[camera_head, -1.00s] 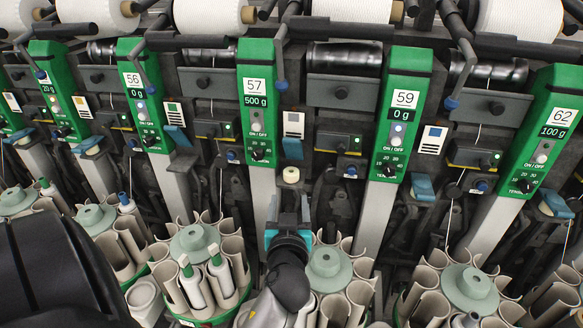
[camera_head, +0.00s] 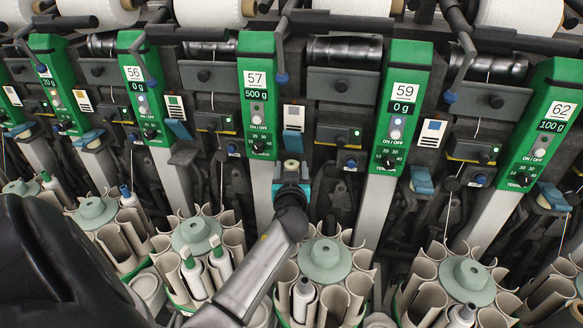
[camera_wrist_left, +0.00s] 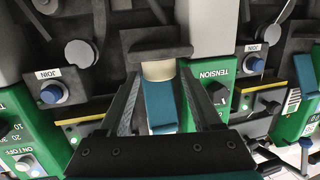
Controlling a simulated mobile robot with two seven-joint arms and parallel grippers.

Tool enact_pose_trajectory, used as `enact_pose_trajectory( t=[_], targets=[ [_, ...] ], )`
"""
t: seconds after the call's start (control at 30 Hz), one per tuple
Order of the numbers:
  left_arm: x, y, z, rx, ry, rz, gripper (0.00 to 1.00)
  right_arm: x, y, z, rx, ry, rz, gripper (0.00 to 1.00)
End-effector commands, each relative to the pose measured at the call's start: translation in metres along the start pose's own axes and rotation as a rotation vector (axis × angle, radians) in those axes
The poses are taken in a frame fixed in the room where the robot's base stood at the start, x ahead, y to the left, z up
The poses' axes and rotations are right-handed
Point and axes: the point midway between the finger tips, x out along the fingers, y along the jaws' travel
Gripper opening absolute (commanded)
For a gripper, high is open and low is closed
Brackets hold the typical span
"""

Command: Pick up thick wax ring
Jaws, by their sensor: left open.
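The thick wax ring (camera_head: 292,168) is a small cream cylinder below the blue lever (camera_head: 293,143) of the unit marked 57. In the left wrist view, the wax ring (camera_wrist_left: 158,71) sits beneath a dark bracket, with the blue lever (camera_wrist_left: 160,105) in front of it, between my fingers. My left gripper (camera_head: 291,175) is open, its fingers pointing at the ring. In the left wrist view, my left gripper (camera_wrist_left: 160,76) has one finger on each side of the ring and lever, with gaps showing. The ring's far side is hidden. My right gripper is not in view.
Green unit panels (camera_head: 258,95) stand in a row, with dark mechanisms between them. Round bobbin magazines (camera_head: 325,260) with several tubes line the bottom. White yarn cones (camera_head: 352,12) are along the top. A dark bracket (camera_wrist_left: 157,50) is close to the ring.

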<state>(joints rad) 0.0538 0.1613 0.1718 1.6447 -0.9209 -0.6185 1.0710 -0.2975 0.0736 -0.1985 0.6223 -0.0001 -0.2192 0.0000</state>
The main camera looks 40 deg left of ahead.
Motion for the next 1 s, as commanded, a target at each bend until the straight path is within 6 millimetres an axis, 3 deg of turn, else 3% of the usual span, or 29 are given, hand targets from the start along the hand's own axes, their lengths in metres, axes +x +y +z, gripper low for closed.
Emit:
enact_pose_trajectory(
  t=[0.2,0.53,1.0],
  targets=[
    [0.021,0.000,0.000,0.000,0.001,0.000,0.66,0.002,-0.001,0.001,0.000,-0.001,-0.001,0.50],
    [0.024,0.000,0.000,0.000,0.000,0.000,0.65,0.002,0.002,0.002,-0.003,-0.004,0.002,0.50],
    [0.024,0.000,0.000,0.000,0.000,0.000,0.12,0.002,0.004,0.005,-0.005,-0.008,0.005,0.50]
  ],
)
